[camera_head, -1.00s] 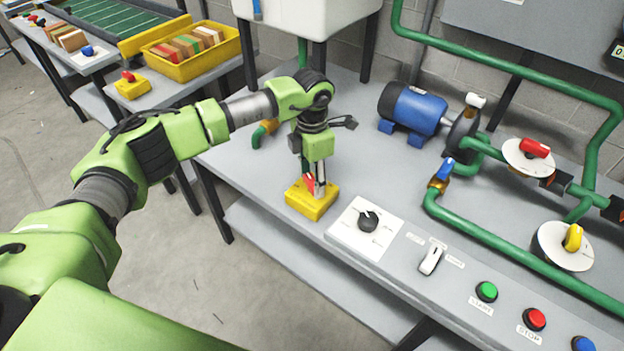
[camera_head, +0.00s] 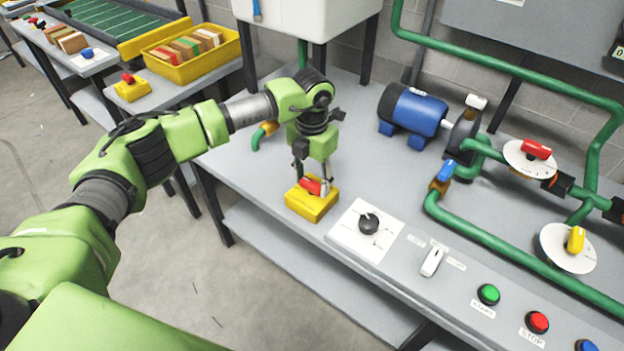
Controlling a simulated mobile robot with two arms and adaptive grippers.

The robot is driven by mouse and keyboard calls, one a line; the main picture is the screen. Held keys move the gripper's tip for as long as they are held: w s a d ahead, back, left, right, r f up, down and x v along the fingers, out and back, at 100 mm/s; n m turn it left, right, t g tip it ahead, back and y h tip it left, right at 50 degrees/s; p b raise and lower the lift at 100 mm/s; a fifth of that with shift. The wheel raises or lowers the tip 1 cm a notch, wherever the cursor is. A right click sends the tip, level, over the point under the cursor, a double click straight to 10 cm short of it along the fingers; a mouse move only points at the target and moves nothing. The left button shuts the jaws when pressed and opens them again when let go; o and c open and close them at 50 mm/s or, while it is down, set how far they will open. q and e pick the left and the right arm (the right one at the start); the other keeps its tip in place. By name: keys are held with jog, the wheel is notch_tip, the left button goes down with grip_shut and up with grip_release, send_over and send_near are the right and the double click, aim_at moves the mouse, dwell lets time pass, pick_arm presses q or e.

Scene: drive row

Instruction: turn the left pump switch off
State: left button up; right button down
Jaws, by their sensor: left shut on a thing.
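A yellow switch box (camera_head: 306,207) with a red turning handle (camera_head: 310,185) sits on the grey bench, near its left front edge. My left gripper (camera_head: 312,184) points down over the box and is shut on the red handle. The handle lies slanted across the top of the box. The fingers hide part of it, and any markings on the box cannot be read. My right gripper is not in view.
To the right are a white dial plate (camera_head: 346,236), a white rocker switch (camera_head: 432,261), a green button (camera_head: 488,294) and a red button (camera_head: 537,322). Behind stand a blue pump motor (camera_head: 418,110) and green pipes. A similar yellow box (camera_head: 132,91) sits on the left table.

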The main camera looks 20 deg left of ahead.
aim_at(312, 183)
pick_arm(q)
jog(key=o, duration=1.1)
notch_tip(312, 183, up, 12)
jog(key=shift+r, duration=0.1)
